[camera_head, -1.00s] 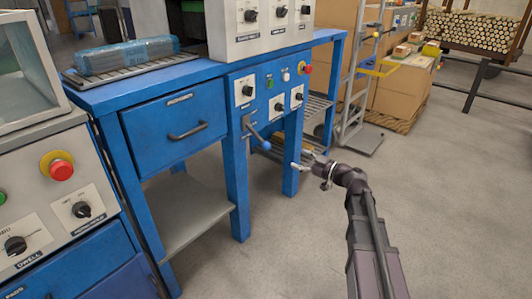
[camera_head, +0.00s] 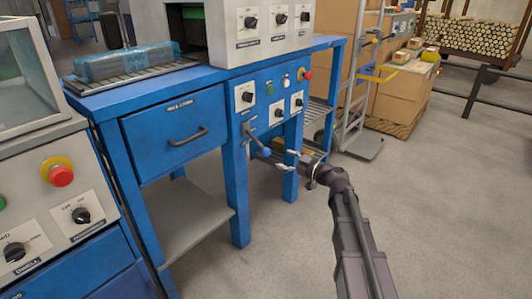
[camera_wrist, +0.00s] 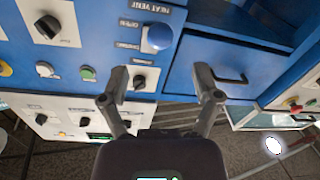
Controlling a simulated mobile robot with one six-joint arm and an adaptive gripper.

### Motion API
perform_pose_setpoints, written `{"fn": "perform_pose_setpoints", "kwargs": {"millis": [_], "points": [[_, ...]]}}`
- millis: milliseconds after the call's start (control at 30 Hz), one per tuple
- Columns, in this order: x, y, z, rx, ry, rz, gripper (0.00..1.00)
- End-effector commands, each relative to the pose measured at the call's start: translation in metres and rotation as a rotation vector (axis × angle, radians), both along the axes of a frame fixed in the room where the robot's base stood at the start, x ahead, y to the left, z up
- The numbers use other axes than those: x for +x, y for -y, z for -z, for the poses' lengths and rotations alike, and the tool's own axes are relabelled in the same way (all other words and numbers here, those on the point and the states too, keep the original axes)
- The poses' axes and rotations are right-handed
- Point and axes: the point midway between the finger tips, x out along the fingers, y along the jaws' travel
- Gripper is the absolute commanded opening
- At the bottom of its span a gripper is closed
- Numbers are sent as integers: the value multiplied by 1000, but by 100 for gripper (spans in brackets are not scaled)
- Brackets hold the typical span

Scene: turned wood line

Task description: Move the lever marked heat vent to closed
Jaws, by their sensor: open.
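The heat vent lever is a grey arm with a blue ball knob (camera_head: 267,152). It slopes down and right from the front of the blue bench in the head view. In the wrist view its knob (camera_wrist: 158,36) points at the camera, below the HEAT VENT label (camera_wrist: 158,7). Smaller position labels beside the knob are too blurred to read surely. My gripper (camera_head: 284,160) is open and empty, just right of the knob, with its fingers towards it. In the wrist view the fingers of my gripper (camera_wrist: 160,80) are spread wide, with the knob beyond them, apart from both.
A control panel (camera_head: 272,92) with dials and buttons is above the lever. A blue drawer (camera_head: 172,130) is left of it. A bench leg (camera_head: 291,178) stands behind my gripper. A hand truck (camera_head: 358,145) and cartons stand to the right. The front floor is open.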

Motion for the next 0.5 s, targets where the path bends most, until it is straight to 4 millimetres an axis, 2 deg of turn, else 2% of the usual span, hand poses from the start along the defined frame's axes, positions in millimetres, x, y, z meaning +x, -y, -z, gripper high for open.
{"fn": "perform_pose_setpoints", "kwargs": {"millis": [300,500], "points": [[27,-43,0,0,0,-2,81],[38,-61,0,0,0,-1,81]]}}
